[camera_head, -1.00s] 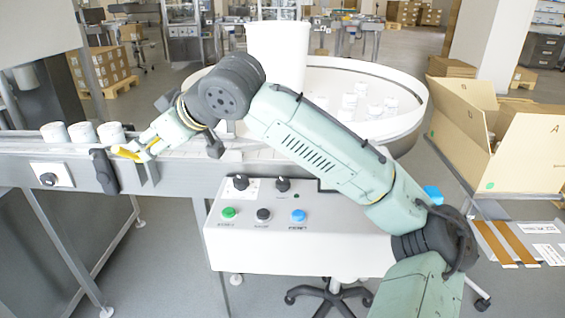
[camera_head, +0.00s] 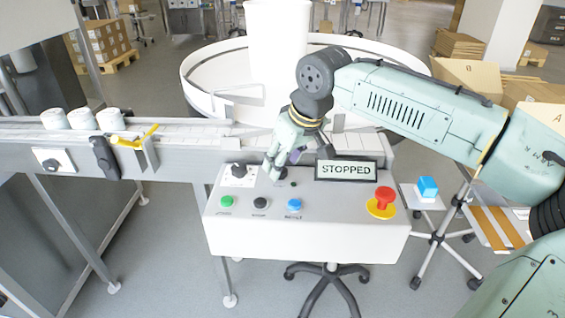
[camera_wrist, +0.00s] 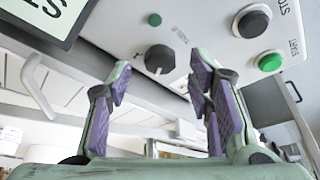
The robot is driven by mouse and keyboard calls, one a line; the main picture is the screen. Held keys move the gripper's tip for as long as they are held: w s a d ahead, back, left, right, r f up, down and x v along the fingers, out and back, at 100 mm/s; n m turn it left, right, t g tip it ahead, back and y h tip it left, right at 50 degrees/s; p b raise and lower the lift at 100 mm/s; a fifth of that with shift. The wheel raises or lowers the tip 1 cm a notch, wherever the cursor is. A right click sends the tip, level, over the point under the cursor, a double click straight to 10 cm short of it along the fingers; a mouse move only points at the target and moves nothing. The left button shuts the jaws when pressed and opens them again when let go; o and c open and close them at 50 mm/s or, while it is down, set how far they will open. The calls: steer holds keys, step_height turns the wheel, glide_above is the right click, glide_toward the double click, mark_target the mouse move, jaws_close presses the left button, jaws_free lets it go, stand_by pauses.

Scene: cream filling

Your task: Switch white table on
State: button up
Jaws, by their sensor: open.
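The white round table (camera_head: 205,98) stands behind the control panel (camera_head: 300,238); my arm hides part of it. The panel carries a left black knob (camera_head: 238,171) and a right black knob. My gripper (camera_head: 279,168) is over the right knob, partly covering it. In the wrist view this knob (camera_wrist: 160,59) lies between the open, empty fingers (camera_wrist: 160,76), beside a small green lamp (camera_wrist: 154,19); contact is not visible. The panel's display (camera_head: 346,170) reads STOPPED. Its buttons are green START (camera_head: 227,202), black STOP (camera_head: 260,203) and blue (camera_head: 294,204).
A red emergency button (camera_head: 383,199) is at the panel's right. A conveyor (camera_head: 70,150) with white jars (camera_head: 82,119) and a yellow part (camera_head: 140,137) runs to the left. A blue block (camera_head: 428,187) sits on a stand at right. Cartons (camera_head: 460,75) stand behind my arm.

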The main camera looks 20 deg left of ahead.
steer(key=shift+x, duration=1)
jaws_close()
